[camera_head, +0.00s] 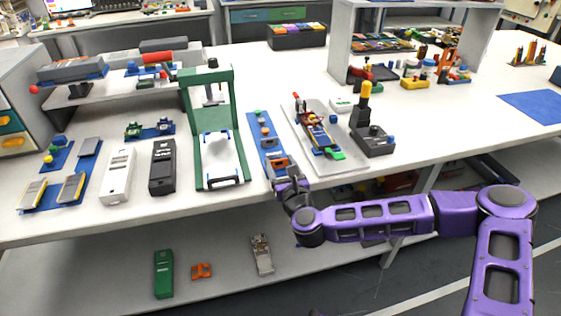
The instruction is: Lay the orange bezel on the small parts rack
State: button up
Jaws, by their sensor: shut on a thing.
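The small parts rack appears to be the long narrow blue strip (257,139) on the bench, right of the green press frame. Small pieces sit along it, one of them grey near its middle. The orange bezel (279,162) is at the near end of the strip, right at the tip of my gripper (286,179). My gripper is shut on it. My wrist and fingers hide part of the bezel and the strip's near end. I cannot tell whether the bezel touches the strip or is just above it.
A green press frame (213,183) stands close on the left. A pale board (345,168) with a colourful assembly and a black stand with a yellow handle (364,104) are on the right. Another orange piece (201,271) lies on the lower shelf.

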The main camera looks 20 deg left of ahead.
jog(key=shift+f, duration=0.3)
jog(key=o, duration=1.4)
jog(key=shift+c, duration=0.2)
jog(key=p+v, duration=0.8)
jog(key=v, duration=0.9)
jog(key=shift+s, duration=0.2)
